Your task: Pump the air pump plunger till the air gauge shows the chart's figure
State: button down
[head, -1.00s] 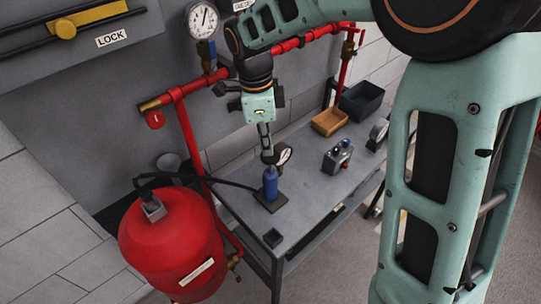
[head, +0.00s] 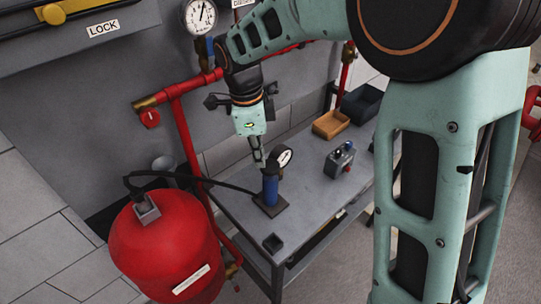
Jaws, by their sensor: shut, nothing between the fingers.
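The air pump stands upright on the grey bench, with a blue barrel (head: 270,189) on a dark square foot. Its short plunger top (head: 271,166) is dark and partly hidden by the fingertips. A round white-faced air gauge (head: 284,157) stands just behind the pump; its reading is too small to tell. My gripper (head: 259,162) points down with its fingers shut and empty, at the top of the pump and slightly left of it. I cannot tell whether the fingertips touch the plunger. No chart is readable in this view.
A red tank (head: 165,245) stands left of the bench, joined to the pump by a black hose. A red pipe with a larger gauge (head: 201,17) runs behind. A control box (head: 339,160), an orange tray (head: 330,124) and a dark bin (head: 361,104) stand on the right of the bench.

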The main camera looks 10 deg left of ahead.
jog(key=shift+s+a+r, duration=0.1)
jog(key=shift+s+a, duration=0.05)
jog(key=shift+a, duration=0.5)
notch_tip(320, 180, up, 12)
jog(key=a, duration=0.1)
dwell(0.9)
